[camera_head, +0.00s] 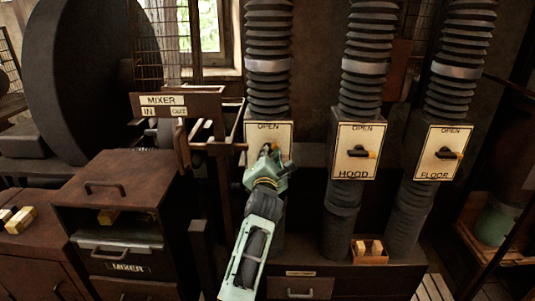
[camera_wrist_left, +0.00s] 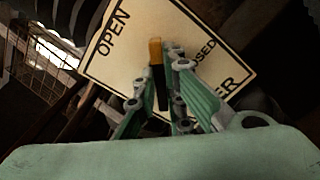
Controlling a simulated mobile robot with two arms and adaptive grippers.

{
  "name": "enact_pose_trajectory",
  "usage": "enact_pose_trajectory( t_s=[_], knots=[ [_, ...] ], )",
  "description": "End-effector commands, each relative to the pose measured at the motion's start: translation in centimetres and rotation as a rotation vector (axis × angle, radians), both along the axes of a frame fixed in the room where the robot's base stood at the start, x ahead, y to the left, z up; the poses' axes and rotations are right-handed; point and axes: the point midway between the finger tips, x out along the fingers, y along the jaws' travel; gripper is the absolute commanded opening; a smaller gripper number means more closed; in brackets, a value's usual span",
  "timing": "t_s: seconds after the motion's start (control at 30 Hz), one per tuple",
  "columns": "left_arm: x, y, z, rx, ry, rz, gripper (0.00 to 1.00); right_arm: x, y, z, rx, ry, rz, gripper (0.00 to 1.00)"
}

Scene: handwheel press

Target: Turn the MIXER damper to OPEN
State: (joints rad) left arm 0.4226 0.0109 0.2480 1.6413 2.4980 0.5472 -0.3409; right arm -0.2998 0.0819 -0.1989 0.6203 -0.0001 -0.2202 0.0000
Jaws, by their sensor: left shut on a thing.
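The MIXER damper has a cream plate (camera_head: 284,130) marked OPEN at its top, on the left of three ducts. In the left wrist view the tilted plate (camera_wrist_left: 125,62) shows OPEN, part of CLOSED, and a name ending in ER. Its black lever with an orange-yellow tip (camera_wrist_left: 155,50) points between the OPEN and CLOSED words. My left gripper (camera_head: 268,152) is at the plate, hiding most of the lever and the name in the head view. In the left wrist view its fingers (camera_wrist_left: 160,82) are closed around the lever. My right gripper is not in view.
The HOOD plate (camera_head: 356,150) and FLOOR plate (camera_head: 443,152) stand to the right, their levers pointing right. A metal frame with a MIXER IN/OUT sign (camera_head: 163,100) is close on the left. A dark cabinet (camera_head: 125,195) and a wooden box (camera_head: 369,257) are lower down.

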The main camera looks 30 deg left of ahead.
Motion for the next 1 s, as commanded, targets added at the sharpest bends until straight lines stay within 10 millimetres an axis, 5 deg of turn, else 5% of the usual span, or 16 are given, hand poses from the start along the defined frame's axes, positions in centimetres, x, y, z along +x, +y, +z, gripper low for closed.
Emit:
enact_pose_trajectory(
  t_s=[1.0],
  knots=[
    [-0.01,-0.04,-0.33,-0.67,-0.405,0.002,0.0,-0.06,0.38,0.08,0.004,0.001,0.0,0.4]
  ],
)
